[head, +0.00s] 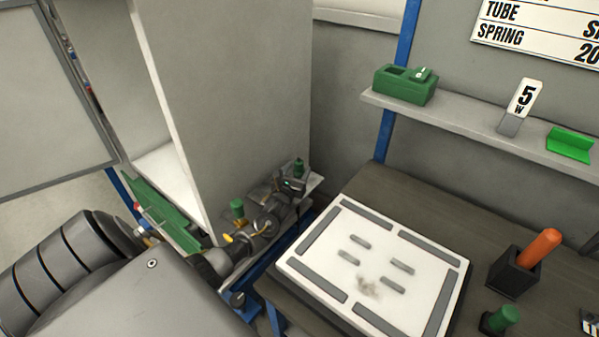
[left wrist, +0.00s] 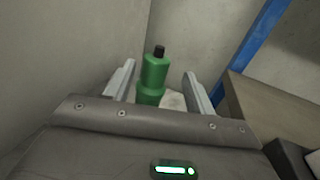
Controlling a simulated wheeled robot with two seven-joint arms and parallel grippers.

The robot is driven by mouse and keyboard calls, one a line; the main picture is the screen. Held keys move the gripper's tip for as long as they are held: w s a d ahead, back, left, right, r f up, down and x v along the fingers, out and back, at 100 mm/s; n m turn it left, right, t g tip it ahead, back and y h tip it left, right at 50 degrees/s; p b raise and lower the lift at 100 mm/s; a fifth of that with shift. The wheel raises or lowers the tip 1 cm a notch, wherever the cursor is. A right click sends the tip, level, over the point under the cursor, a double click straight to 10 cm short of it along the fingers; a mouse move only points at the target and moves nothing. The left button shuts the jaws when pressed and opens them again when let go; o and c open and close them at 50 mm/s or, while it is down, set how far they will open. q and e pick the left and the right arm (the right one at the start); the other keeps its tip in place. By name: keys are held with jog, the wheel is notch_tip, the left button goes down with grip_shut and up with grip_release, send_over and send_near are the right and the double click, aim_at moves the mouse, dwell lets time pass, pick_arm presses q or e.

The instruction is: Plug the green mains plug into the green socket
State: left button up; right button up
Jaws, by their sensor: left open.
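A green stepped cylinder with a black tip (left wrist: 154,75) stands upright between the spread fingers of my left gripper (left wrist: 159,78) in the left wrist view, with a gap on both sides. In the head view a green piece (head: 298,168) shows at the far end of my left gripper (head: 292,184); it looks like the same cylinder. I cannot tell whether it is the mains plug. A green box (head: 405,85) with a recess and a raised green part on top sits on the wall shelf; I cannot tell whether it is the socket. My right gripper is not in view.
A tall grey panel (head: 220,100) rises just behind my left arm. A white board with grey bars (head: 345,220) lies on the dark table. An orange cylinder (head: 540,246) and a short green one (head: 505,317) stand in black holders at right. A green bracket (head: 570,145) is on the shelf.

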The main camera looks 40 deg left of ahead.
aim_at(301, 162)
pick_arm(q)
jog(key=shift+w+a, duration=0.2)
jog(key=shift+w, duration=0.1)
jog(key=x, duration=0.3)
jog(key=shift+w+a+f, duration=0.1)
jog(key=shift+a+f, duration=0.1)
jog(key=shift+a, duration=0.05)
jog(key=shift+w+a, duration=0.2)
jog(key=shift+w, duration=0.45)
jog(key=c, duration=1.1)
jog(key=shift+r, duration=0.1)
